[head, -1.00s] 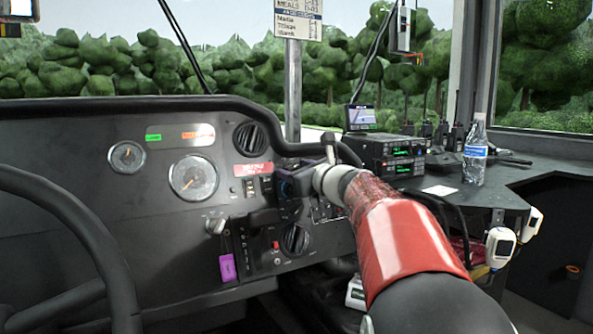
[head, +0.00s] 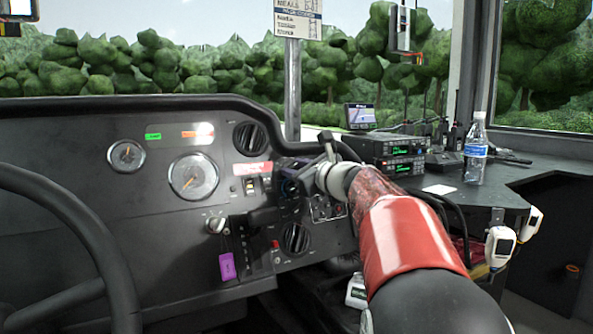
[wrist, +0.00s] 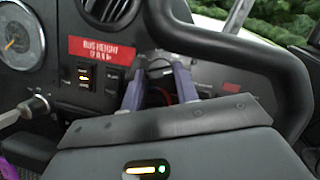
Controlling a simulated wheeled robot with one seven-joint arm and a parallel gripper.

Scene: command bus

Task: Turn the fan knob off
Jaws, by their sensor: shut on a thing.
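My gripper (head: 284,188) reaches the dashboard right of the large gauge, seen from behind and side-on in the head view. In the wrist view its two purple-grey fingers (wrist: 158,80) point at the panel, just right of the red bus height label (wrist: 103,50). They are shut on a small dark part between their tips, which I take to be the fan knob (wrist: 158,68). The knob is mostly hidden by the fingers, and its pointer position cannot be read. In the head view my gripper and wrist cover it.
A thick black dash rail (wrist: 285,80) curves close by on the right. The steering wheel (head: 75,225) is at left. A purple tag (head: 227,267) hangs below the ignition. Radios (head: 385,150) and a water bottle (head: 475,150) stand on the right-hand console.

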